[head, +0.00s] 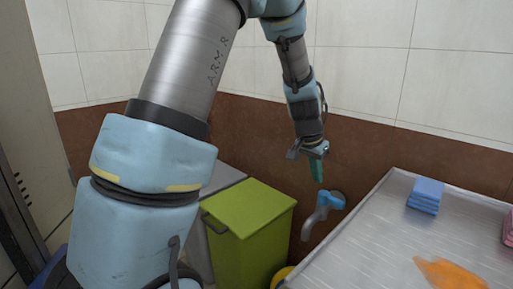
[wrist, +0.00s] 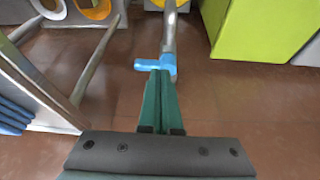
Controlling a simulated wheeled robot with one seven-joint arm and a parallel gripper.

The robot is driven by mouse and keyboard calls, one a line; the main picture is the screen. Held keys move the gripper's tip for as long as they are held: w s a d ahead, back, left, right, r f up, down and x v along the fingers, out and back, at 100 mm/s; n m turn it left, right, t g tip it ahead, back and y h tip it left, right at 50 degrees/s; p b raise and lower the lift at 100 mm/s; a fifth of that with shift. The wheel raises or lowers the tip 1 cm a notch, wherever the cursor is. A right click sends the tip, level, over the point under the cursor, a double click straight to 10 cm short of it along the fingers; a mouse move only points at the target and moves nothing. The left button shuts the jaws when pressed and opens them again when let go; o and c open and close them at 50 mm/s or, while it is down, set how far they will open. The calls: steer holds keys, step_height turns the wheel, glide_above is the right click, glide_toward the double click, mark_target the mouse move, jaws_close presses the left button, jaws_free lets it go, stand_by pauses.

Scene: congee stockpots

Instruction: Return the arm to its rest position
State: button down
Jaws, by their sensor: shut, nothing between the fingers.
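My gripper (head: 317,178) hangs fingers down in front of the brown lower wall in the head view, at the end of my raised, bent arm. In the wrist view, its two green fingers (wrist: 160,76) lie together with nothing between them. It touches no object that I can make out. In the head view, a blue-ended fixture (head: 324,210) is just below the fingertips. Its blue end also shows just beyond the fingertips in the wrist view (wrist: 156,66); the gap is hard to judge.
A lime-green bin (head: 250,210) stands left of and below my gripper. At right is a steel table (head: 350,245) with a stack of blue cloths (head: 425,194), an orange spill (head: 450,273) and a pink item (head: 508,228) at the edge. Bare wall is behind my gripper.

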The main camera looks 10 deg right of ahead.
steer(key=s+a+r+n+y+p, duration=0.1)
steer(key=s+a+r+n+p, duration=0.1)
steer(key=a, duration=0.8)
steer(key=s+a+r+n+y+p, duration=0.1)
steer(key=s+a+r+n+p, duration=0.1)
steer(key=s+a, duration=0.4)
steer(key=s+a+r+n+y+p, duration=0.1)
steer(key=s+a+r+n+p, duration=0.2)
steer(key=a, duration=1.2)
steer(key=s+r+n, duration=0.1)
steer(key=n, duration=0.1)
steer(key=shift+n+g, duration=0.4)
steer(key=c, duration=1.6)
jaws_free()
steer(key=shift+w+d, duration=0.1)
